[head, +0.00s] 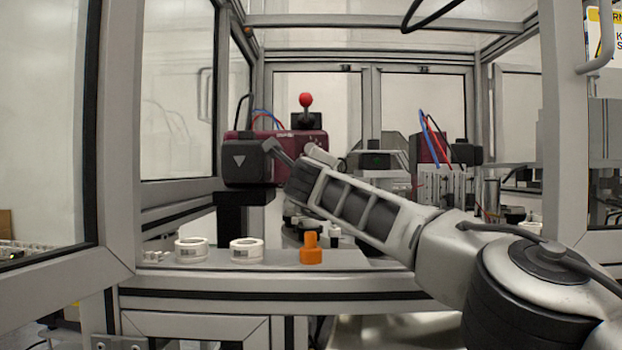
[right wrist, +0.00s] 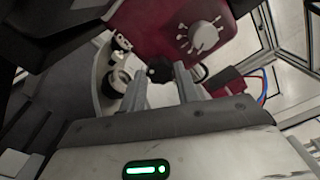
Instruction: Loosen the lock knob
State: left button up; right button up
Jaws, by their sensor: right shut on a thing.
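A dark round knob (right wrist: 159,70) shows between my right gripper's fingertips (right wrist: 158,78) in the right wrist view, under the burgundy machine head (right wrist: 165,25). I take it to be the lock knob. The right gripper is shut on it. In the head view my right arm comes in from the right, and the right gripper (head: 287,147) reaches in front of the burgundy machine head (head: 300,140). The knob cannot be made out there, behind the gripper. My left gripper is not in view.
A black block with a triangle mark (head: 245,170) sits just left of the gripper. Two white rings (head: 191,257) (head: 246,258) and an orange part (head: 311,256) stand on the front ledge. A red ball (head: 306,99) tops the machine. Frame posts flank the opening.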

jog(key=shift+r+n, duration=0.15)
jog(key=shift+n, duration=1.15)
jog(key=shift+a, duration=0.1)
jog(key=o, duration=0.9)
jog(key=shift+o, duration=0.3)
